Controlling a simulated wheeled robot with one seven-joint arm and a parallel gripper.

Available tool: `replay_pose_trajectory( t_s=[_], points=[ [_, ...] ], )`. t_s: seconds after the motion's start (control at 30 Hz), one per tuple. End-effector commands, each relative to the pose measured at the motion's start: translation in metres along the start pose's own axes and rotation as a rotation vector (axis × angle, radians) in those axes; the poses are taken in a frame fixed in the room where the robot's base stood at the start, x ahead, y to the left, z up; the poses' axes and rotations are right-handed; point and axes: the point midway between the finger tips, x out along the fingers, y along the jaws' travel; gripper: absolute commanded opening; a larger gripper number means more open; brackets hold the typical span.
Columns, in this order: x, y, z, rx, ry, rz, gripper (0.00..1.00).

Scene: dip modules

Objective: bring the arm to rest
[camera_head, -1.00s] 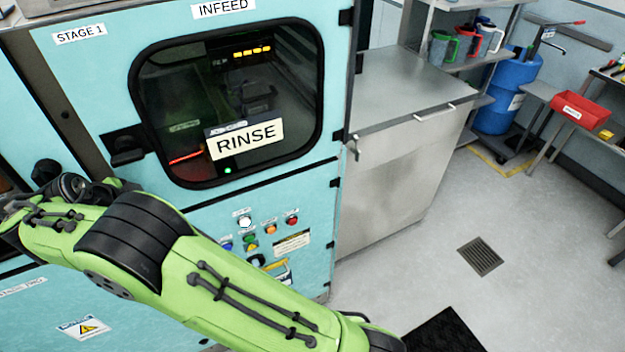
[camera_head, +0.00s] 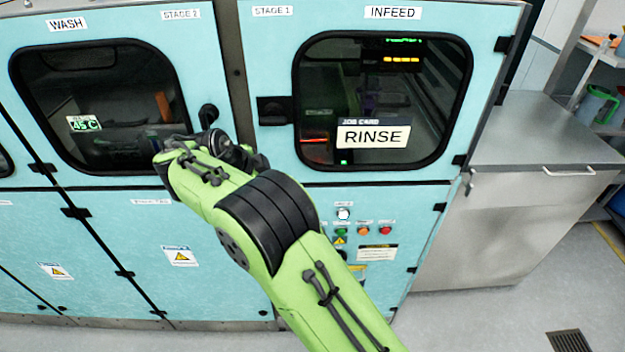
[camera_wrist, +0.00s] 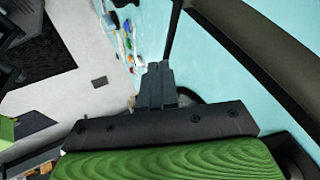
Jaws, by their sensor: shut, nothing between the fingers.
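My green and black arm (camera_head: 262,215) rises from the bottom of the head view, bent, in front of the teal machine (camera_head: 105,225). Its far end is near the handle between the two windowed doors; I cannot tell whether it touches anything there. My gripper itself is not clear in the head view. In the wrist view my gripper (camera_wrist: 158,75) is shut and empty, its dark fingers together, with the teal panel close on the right.
The infeed door (camera_head: 480,60) carries a RINSE card (camera_head: 373,135); the wash door (camera_head: 40,45) is to its left. Both look closed. Buttons (camera_head: 363,230) sit below the infeed door. A steel cabinet (camera_head: 535,205) stands at the right. Open floor shows at lower right.

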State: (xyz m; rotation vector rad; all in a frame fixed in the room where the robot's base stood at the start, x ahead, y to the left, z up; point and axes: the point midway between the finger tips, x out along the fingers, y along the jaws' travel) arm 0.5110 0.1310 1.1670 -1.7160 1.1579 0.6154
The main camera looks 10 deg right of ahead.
Motion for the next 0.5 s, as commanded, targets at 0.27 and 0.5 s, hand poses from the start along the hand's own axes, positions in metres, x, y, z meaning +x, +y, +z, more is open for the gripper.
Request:
replay_pose_trajectory(
  t_s=[0.27, 0.5],
  points=[
    [-0.052, -0.003, 0.003, -0.003, -0.004, -0.003, 0.00],
    [-0.089, -0.004, 0.004, -0.004, -0.003, 0.000, 0.00]
  ],
)
